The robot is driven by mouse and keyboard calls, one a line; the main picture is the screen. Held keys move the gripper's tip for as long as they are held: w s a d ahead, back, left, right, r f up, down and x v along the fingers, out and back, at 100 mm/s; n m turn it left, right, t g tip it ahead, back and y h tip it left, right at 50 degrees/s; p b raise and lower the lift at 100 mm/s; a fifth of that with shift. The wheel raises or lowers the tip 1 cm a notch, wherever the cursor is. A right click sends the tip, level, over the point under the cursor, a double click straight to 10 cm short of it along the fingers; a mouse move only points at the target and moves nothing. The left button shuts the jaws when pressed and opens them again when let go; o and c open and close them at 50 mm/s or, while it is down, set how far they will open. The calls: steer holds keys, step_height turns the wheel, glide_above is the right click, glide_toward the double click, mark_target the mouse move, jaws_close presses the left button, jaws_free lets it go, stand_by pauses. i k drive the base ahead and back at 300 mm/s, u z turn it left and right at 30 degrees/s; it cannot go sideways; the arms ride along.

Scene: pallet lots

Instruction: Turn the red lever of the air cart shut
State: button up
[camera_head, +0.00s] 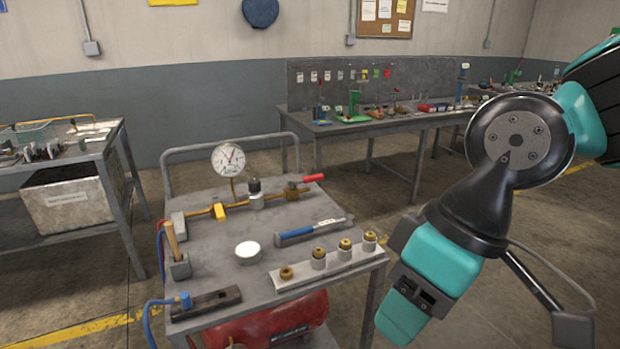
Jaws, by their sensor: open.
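The air cart (215,262) is a grey metal table on the left-centre of the head view. Its red lever (313,178) sits on a brass valve (292,191) at the back right of the cart top. The lever points right and looks roughly in line with the brass pipe (233,205). A round white gauge (228,159) stands up from the pipe. My gripper (422,288) is at the lower right, beside the cart's right edge and clear of the lever. It is open, and I see nothing held; its fingertips are not clearly shown.
A blue-handled tool (297,233), a white disc (248,250) and a strip with several brass fittings (300,279) occupy the cart top. A wooden handle (172,240) stands at left. A workbench (350,124) is behind; floor between is clear.

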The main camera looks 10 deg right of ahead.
mark_target(311, 178)
steer(key=z, duration=0.3)
steer(key=i, duration=1.05)
steer(key=u, duration=0.35)
